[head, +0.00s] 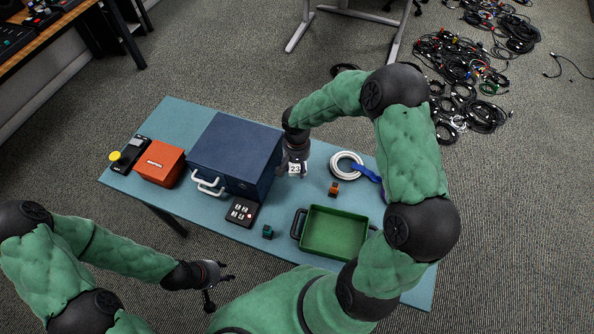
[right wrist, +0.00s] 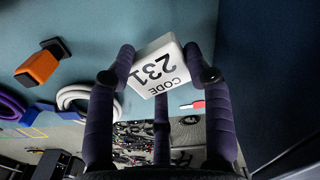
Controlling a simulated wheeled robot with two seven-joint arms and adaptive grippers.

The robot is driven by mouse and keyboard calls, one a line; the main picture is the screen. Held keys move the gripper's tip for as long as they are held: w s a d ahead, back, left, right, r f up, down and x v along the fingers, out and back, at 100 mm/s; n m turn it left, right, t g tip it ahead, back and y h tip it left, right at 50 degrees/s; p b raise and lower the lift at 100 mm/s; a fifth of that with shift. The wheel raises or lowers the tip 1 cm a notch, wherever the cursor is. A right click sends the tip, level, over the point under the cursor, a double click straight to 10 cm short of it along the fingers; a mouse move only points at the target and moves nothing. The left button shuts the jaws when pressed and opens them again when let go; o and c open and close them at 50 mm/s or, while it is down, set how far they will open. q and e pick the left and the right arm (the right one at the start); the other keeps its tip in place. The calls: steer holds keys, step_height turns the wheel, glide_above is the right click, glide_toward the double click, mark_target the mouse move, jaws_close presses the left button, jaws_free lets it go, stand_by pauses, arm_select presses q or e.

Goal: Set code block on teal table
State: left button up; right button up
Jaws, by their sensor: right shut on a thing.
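The white code block (head: 295,169), with dark digits, is held in my right gripper (head: 291,160). My left gripper (head: 216,284) is empty, with fingers spread, off the table's front edge.
The navy box (head: 232,150) with white handles stands beside my right gripper. A keypad (head: 242,212), teal cube (head: 267,232), orange cube (head: 334,189), green tray (head: 333,233), white cable coil (head: 346,165) and orange box (head: 160,163) are on the table.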

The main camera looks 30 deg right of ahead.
mark_target(297, 170)
steer(key=shift+w+d+f, duration=0.25)
steer(key=shift+w+f, duration=0.05)
steer(key=shift+f, duration=0.2)
steer(key=shift+f+b, duration=0.8)
steer(key=shift+f, duration=0.7)
steer(key=shift+f, duration=0.15)
steer(key=o, duration=1.1)
steer(key=shift+o, duration=0.2)
steer(key=shift+r, duration=0.2)
step_height(297, 170, up, 12)
steer(key=p, duration=0.3)
steer(key=shift+p, duration=0.4)
